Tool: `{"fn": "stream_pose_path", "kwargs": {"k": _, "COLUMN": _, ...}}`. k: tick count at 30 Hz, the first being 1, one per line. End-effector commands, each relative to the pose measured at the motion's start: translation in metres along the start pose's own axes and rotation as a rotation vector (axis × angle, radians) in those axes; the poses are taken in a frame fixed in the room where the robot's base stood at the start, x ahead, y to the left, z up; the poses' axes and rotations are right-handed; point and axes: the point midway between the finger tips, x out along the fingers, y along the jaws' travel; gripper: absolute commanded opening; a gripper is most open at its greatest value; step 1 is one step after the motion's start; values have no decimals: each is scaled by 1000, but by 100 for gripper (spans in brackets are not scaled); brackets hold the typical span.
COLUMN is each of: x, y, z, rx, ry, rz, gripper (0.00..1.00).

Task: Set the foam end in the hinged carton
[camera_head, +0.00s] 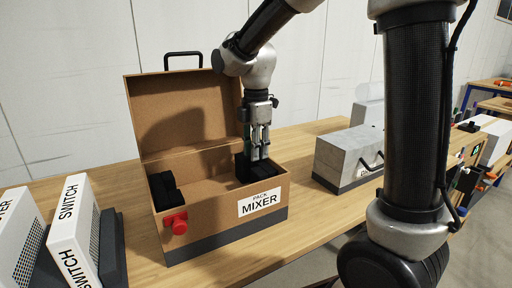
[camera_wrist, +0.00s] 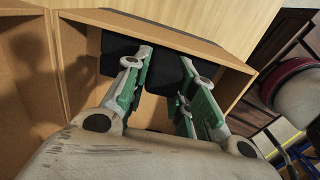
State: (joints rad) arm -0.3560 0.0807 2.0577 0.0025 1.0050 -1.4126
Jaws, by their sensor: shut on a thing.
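The hinged carton (camera_head: 225,228), brown with a dark base band and a "PACK MIXER" label, stands open on the table with its lid (camera_head: 183,108) raised at the back. My gripper (camera_head: 260,150) reaches down into its right end, shut on a black foam end (camera_head: 245,170). In the wrist view the dark foam (camera_wrist: 163,74) shows between my green-sided fingers, inside the carton walls. Whether it touches the carton floor is hidden. Another black foam piece (camera_head: 165,189) sits in the carton's left end. The middle of the carton is empty.
A grey case (camera_head: 347,158) with a black handle stands right of the carton. Bare table lies between carton and case.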

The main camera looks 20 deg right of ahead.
Motion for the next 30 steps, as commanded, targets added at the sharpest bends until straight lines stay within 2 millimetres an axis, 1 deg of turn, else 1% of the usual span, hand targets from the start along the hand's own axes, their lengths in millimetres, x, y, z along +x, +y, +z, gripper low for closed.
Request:
{"fn": "stream_pose_path", "kwargs": {"k": 1, "x": 1, "y": 0, "z": 0, "rx": 0, "ry": 0, "rz": 0, "gripper": 2}}
{"fn": "stream_pose_path", "kwargs": {"k": 2, "x": 1, "y": 0, "z": 0, "rx": 0, "ry": 0, "rz": 0, "gripper": 29}}
{"fn": "stream_pose_path", "kwargs": {"k": 3, "x": 1, "y": 0, "z": 0, "rx": 0, "ry": 0, "rz": 0, "gripper": 37}}
{"fn": "stream_pose_path", "kwargs": {"k": 5, "x": 1, "y": 0, "z": 0, "rx": 0, "ry": 0, "rz": 0, "gripper": 48}}
{"fn": "stream_pose_path", "kwargs": {"k": 6, "x": 1, "y": 0, "z": 0, "rx": 0, "ry": 0, "rz": 0, "gripper": 51}}
{"fn": "stream_pose_path", "kwargs": {"k": 14, "x": 1, "y": 0, "z": 0, "rx": 0, "ry": 0, "rz": 0, "gripper": 51}}
{"fn": "stream_pose_path", "kwargs": {"k": 17, "x": -4, "y": 0, "z": 0, "rx": 0, "ry": 0, "rz": 1, "gripper": 51}}
{"fn": "stream_pose_path", "kwargs": {"k": 20, "x": -18, "y": 1, "z": 0, "rx": 0, "ry": 0, "rz": 3, "gripper": 51}}
{"fn": "stream_pose_path", "kwargs": {"k": 30, "x": -91, "y": 1, "z": 0, "rx": 0, "ry": 1, "rz": 3, "gripper": 51}}
